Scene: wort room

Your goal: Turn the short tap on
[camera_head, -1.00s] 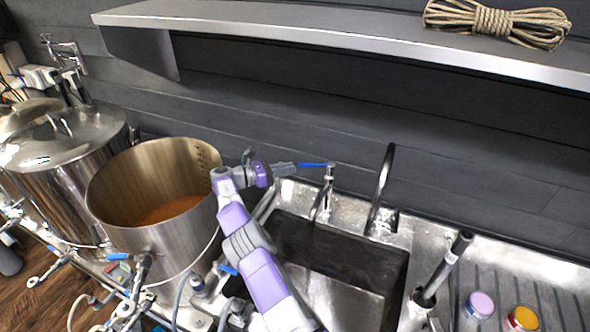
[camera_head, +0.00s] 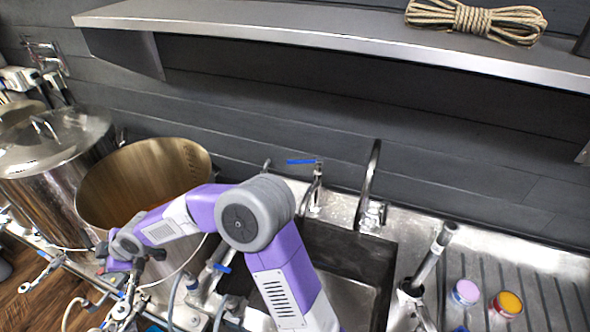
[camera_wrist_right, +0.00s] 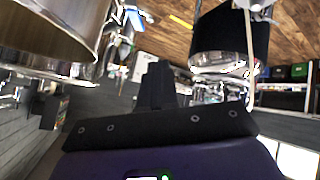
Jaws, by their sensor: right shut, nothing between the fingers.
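The short tap (camera_head: 315,190) stands at the back left of the sink, with a blue lever handle (camera_head: 301,161) on top pointing left. The taller curved tap (camera_head: 366,190) stands to its right. My right gripper (camera_wrist_right: 157,78) is shut and empty in the right wrist view. In the head view my right arm crosses in front of the open pot, and its small gripper end (camera_head: 112,262) is at the pot's lower left, well away from the short tap. My left gripper is out of view.
The open steel pot (camera_head: 95,209) and a lidded pot (camera_head: 40,179) stand left of the sink (camera_head: 385,255). Hoses and valves (camera_head: 195,290) lie in front. A shelf (camera_head: 330,38) with rope (camera_head: 475,20) overhangs behind.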

